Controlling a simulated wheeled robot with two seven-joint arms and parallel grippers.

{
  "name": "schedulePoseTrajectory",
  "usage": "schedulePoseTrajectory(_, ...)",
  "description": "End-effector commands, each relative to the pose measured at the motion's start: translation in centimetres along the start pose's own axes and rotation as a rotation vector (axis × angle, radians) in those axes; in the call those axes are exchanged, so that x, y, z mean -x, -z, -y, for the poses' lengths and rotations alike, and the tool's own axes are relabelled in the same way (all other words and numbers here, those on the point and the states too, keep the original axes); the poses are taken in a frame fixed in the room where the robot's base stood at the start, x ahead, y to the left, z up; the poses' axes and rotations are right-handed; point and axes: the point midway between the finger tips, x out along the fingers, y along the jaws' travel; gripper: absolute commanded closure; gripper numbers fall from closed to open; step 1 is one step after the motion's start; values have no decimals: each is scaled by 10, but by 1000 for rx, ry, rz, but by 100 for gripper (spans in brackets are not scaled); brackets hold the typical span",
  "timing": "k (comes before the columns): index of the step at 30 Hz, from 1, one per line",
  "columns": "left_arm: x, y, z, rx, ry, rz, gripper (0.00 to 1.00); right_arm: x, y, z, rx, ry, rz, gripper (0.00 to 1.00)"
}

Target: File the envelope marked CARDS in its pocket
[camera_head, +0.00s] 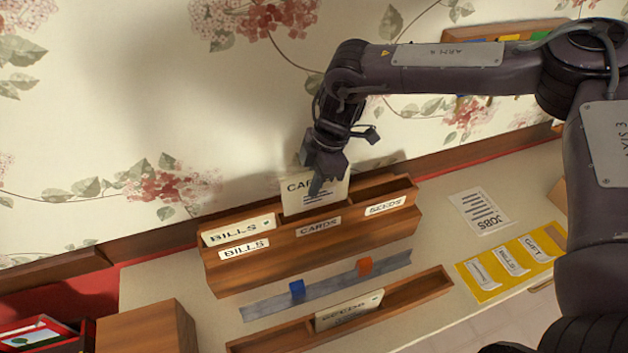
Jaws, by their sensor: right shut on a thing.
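The cream envelope marked CARDS (298,199) stands nearly upright at the middle pocket of the wooden rack (305,248). That pocket bears the label CARDS (318,227). The envelope's lower part is in the pocket's mouth, and most of its face shows above the front wall. I cannot tell how deep its bottom edge sits. My right gripper (318,183) reaches down from above and is shut on the envelope's upper part, hiding some of its lettering. My left gripper is out of view.
An envelope marked BILLS (238,230) fills the rack's left pocket; the right pocket, labelled SEEDS (385,205), looks empty. In front lie a grey strip (335,286) with blue and orange blocks and a wooden trough (420,292) holding another envelope (348,312). A yellow card (490,291) lies right.

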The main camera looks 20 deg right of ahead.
Motion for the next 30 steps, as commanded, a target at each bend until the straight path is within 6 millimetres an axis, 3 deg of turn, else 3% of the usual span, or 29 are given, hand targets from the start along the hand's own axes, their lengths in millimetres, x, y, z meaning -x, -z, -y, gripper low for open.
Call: schedulePoseTrajectory(30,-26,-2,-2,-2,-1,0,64,-49,-14,0,0,0,0,100)
